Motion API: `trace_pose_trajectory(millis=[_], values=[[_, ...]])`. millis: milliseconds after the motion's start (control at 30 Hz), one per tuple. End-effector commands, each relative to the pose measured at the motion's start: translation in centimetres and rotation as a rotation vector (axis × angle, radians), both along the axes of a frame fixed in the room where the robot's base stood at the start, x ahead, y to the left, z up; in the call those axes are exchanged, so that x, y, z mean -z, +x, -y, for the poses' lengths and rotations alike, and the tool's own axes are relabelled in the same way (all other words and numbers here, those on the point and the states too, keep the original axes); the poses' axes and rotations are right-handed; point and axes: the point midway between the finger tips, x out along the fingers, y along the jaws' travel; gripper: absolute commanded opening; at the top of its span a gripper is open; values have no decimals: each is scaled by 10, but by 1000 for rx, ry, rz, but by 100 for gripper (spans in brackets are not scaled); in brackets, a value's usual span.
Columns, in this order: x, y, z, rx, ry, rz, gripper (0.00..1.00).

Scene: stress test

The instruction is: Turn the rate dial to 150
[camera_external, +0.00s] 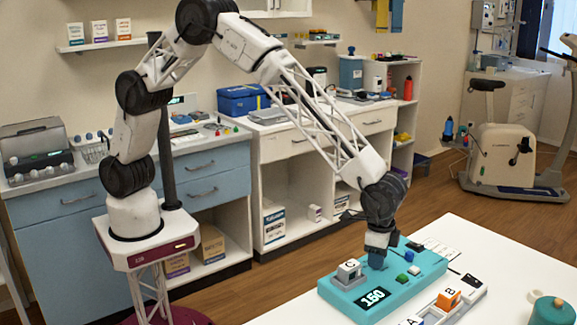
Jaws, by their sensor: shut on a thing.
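The teal console (405,291) lies on the white table at the lower right. Its dark display (373,298) shows white digits that look like 150, though they are small. My gripper (377,260) points down over the back part of the console, behind the display.
A green round container (552,311) stands at the table's right. White table (508,272) beyond the tray is mostly clear. Cabinets stand behind.

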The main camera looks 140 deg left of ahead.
Motion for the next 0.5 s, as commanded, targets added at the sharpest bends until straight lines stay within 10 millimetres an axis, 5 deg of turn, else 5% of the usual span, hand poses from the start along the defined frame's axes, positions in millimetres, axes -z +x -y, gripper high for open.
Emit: trace_pose_trajectory(millis=[367, 400, 500], values=[[-1, 0, 0, 6, 1, 2, 10], [-1, 0, 0, 6, 1, 2, 40], [0, 0, 0, 5, 0, 1, 55]])
